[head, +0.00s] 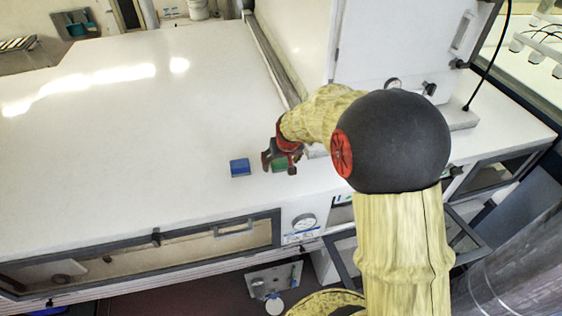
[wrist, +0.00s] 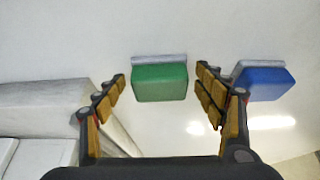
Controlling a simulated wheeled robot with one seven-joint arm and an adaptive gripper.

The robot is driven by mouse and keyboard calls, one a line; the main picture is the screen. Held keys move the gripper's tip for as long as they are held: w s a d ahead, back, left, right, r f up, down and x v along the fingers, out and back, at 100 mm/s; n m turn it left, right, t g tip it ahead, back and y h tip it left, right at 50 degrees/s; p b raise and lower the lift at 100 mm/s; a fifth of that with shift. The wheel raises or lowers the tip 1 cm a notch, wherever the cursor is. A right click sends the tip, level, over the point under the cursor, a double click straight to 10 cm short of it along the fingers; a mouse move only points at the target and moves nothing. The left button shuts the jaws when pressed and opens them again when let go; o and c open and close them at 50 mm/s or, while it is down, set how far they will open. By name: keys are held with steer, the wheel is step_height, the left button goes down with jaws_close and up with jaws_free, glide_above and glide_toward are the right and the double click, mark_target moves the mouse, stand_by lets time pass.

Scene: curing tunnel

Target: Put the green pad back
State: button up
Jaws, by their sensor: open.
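The green pad (wrist: 160,82) is a small block with a pale grey strip along one long side. In the wrist view it shows between the fingertips of my gripper (wrist: 161,83), with a gap on each side. My gripper is open and empty. In the head view the green pad (head: 279,163) lies on the white top, partly hidden by my fingers. I cannot tell the exact height of the fingers over it. A blue pad (wrist: 264,83) of the same shape lies just outside the right finger in the wrist view. It also shows in the head view (head: 240,167), left of my gripper.
The white worktop (head: 120,140) is wide and clear to the left. A white cabinet (head: 290,40) with a grey rail (head: 268,52) along its foot stands behind and right of my gripper.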

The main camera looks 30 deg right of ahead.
steer(key=shift+r, duration=0.45)
steer(key=b+v, duration=0.3)
steer(key=v, duration=0.8)
steer(key=s+a+r+n, duration=0.1)
steer(key=s+a+r, duration=0.5)
steer(key=s+a, duration=0.25)
steer(key=s+a+n, duration=0.1)
steer(key=s+a, duration=0.2)
steer(key=s, duration=0.4)
steer(key=s+a+n+y, duration=0.1)
steer(key=s+a, duration=0.2)
steer(key=s, duration=0.4)
steer(key=shift+s+a+t, duration=0.2)
steer(key=shift+a+t, duration=0.1)
steer(key=shift+t, duration=0.1)
